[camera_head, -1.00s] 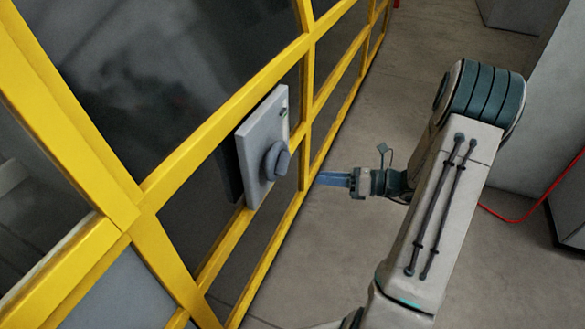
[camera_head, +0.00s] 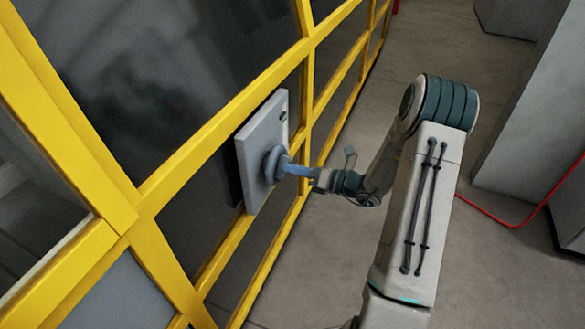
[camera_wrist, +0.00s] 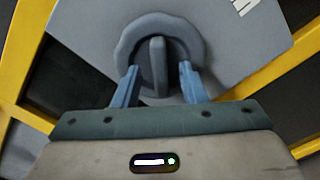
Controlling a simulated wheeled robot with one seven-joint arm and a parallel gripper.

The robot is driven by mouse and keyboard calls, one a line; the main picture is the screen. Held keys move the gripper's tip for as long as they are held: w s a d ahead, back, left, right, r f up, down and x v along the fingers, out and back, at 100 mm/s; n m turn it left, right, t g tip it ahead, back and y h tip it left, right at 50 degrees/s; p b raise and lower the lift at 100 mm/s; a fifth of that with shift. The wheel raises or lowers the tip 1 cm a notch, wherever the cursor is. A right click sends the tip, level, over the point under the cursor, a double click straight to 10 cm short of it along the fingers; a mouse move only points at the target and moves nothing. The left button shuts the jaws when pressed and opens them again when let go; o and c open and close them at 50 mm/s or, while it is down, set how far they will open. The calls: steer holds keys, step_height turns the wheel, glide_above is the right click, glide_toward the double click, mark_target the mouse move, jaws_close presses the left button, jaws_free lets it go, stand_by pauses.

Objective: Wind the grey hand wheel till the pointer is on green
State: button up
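The grey hand wheel (camera_head: 273,163) is on the front of a grey box (camera_head: 256,145) fixed to the yellow frame. In the wrist view the wheel (camera_wrist: 190,42) is a round rim with a raised bar (camera_wrist: 157,62) across its middle, standing nearly upright. My gripper (camera_head: 284,166) is at the wheel. In the wrist view the blue fingers of my gripper (camera_wrist: 159,76) are apart, one on each side of the bar, with gaps between. A small dark window with a green spot (camera_head: 283,117) is high on the box. The pointer cannot be made out.
The yellow frame (camera_head: 220,98) with dark panels runs around the box. A white marking with dark ticks (camera_wrist: 244,6) shows at the wrist view's top edge. A red cable (camera_head: 510,224) lies on the floor at right, near a grey cabinet (camera_head: 535,120). Floor beside the frame is clear.

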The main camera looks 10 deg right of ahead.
steer(key=shift+w+a, duration=0.4)
steer(key=shift+a, duration=0.15)
jaws_close()
steer(key=shift+n, duration=0.3)
steer(key=shift+s+a+f+n+b, duration=0.1)
steer(key=shift+s+n+b, duration=0.05)
steer(key=shift+n+b, duration=2.8)
steer(key=shift+s+a+n+b, duration=0.15)
steer(key=shift+n+b, duration=2)
steer(key=shift+n, duration=1.6)
steer(key=shift+d, duration=0.1)
